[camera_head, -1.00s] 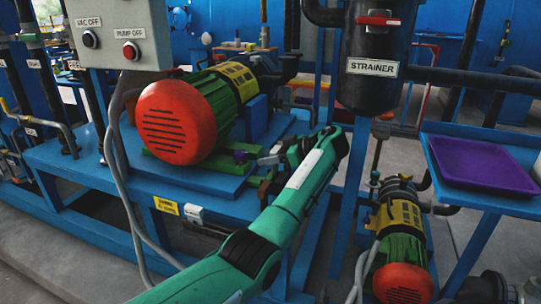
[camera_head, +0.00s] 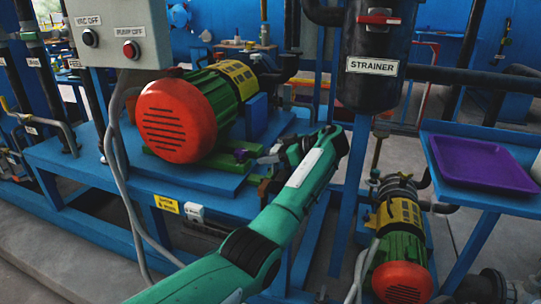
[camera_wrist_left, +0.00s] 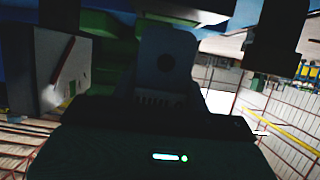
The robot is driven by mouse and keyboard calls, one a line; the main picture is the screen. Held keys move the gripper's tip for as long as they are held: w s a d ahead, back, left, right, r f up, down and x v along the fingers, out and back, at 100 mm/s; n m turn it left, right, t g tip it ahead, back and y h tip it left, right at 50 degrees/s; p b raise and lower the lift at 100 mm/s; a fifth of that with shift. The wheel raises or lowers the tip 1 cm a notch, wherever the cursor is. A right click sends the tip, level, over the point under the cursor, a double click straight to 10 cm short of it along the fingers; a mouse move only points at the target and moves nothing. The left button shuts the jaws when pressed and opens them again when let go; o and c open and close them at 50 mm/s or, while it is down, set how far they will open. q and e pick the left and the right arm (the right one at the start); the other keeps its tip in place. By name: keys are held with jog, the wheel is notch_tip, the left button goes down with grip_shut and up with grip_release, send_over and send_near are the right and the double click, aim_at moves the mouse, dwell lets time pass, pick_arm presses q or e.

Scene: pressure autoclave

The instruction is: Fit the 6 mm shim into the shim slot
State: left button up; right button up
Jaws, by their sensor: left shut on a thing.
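My left gripper (camera_head: 270,166) is at the right end of the blue motor base (camera_head: 205,178), close to the green foot (camera_head: 238,152) under the large red-ended motor (camera_head: 180,120). In the left wrist view a dark grey-blue plate with a round hole, probably the shim (camera_wrist_left: 168,58), stands out from the gripper, which is shut on it. Green and blue surfaces lie just beyond the plate. Its far end is in shadow, so I cannot tell whether it is in the slot. The slot is not clearly visible. My right gripper does not show.
A control box (camera_head: 118,35) hangs above the motor at the left. A black strainer (camera_head: 372,60) hangs behind my arm. A purple tray (camera_head: 484,164) lies on a blue table at the right. A smaller pump (camera_head: 400,245) stands low at the right.

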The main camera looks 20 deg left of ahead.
aim_at(277, 168)
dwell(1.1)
pick_arm(q)
jog(key=shift+f+b, duration=1)
jog(key=shift+f, duration=1.45)
jog(key=o, duration=1.1)
jog(key=shift+o, duration=0.2)
